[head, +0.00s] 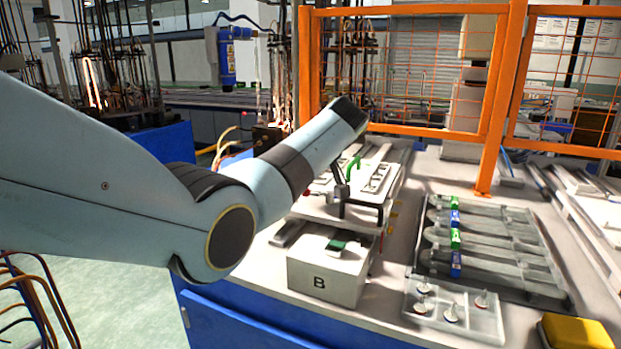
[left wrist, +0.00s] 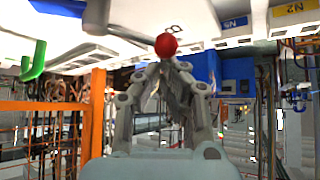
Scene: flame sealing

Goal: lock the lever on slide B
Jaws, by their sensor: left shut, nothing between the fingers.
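Slide B is a white block (head: 325,281) marked with a black "B", under a white platform at the bench's front edge. A small part of the red lever knob (head: 306,193) shows at the platform's left side, partly behind my left arm. In the left wrist view the red round knob (left wrist: 166,45) is at the end of a grey rod (left wrist: 120,35). My left gripper (left wrist: 170,62) is shut and empty, its fingertips just at the knob; whether they touch it I cannot tell. My right gripper is not in view.
A green hook (head: 353,164) rises on the platform, also in the left wrist view (left wrist: 35,61). A grey rack (head: 490,245) and a clear tray with several white pieces (head: 453,318) lie to the right. An orange fence (head: 420,128) stands behind.

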